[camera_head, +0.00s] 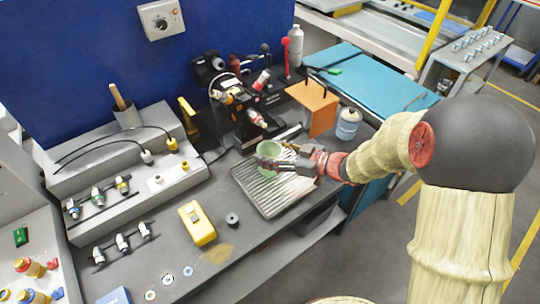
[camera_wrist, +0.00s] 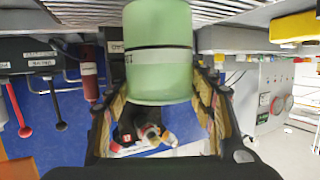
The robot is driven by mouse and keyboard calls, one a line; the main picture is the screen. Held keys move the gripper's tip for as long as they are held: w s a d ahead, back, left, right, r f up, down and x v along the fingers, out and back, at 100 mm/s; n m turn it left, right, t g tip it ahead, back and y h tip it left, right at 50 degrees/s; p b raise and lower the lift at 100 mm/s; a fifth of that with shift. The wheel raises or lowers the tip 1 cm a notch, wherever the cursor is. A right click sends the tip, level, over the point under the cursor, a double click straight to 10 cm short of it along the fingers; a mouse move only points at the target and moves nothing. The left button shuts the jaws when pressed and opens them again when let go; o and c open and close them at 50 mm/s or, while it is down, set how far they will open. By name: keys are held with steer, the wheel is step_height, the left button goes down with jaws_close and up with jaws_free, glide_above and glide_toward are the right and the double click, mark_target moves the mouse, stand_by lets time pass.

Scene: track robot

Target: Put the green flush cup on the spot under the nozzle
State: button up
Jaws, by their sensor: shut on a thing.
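The green flush cup (camera_head: 271,149) is held in my gripper (camera_head: 266,163), over the ribbed metal drip tray (camera_head: 265,202). In the wrist view the green cup (camera_wrist: 158,75), with a dark band, fills the top middle between my gripper's fingers (camera_wrist: 160,88). The fingers are shut on its sides. The picture there looks upside down, with the ribbed tray (camera_wrist: 240,10) along the top edge. I cannot tell whether the cup touches the tray. A dark machine (camera_head: 243,122) with hanging bottles stands behind the tray. The nozzle and the spot under it cannot be made out clearly.
A grey fixture with cables (camera_head: 125,185) is farther left. The front bench has some free room.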

steer(key=shift+f, duration=0.1)
steer(key=o, duration=1.1)
steer(key=shift+o, duration=0.3)
steer(key=p+v, duration=0.4)
steer(key=v, duration=0.8)
steer(key=shift+p, duration=0.35)
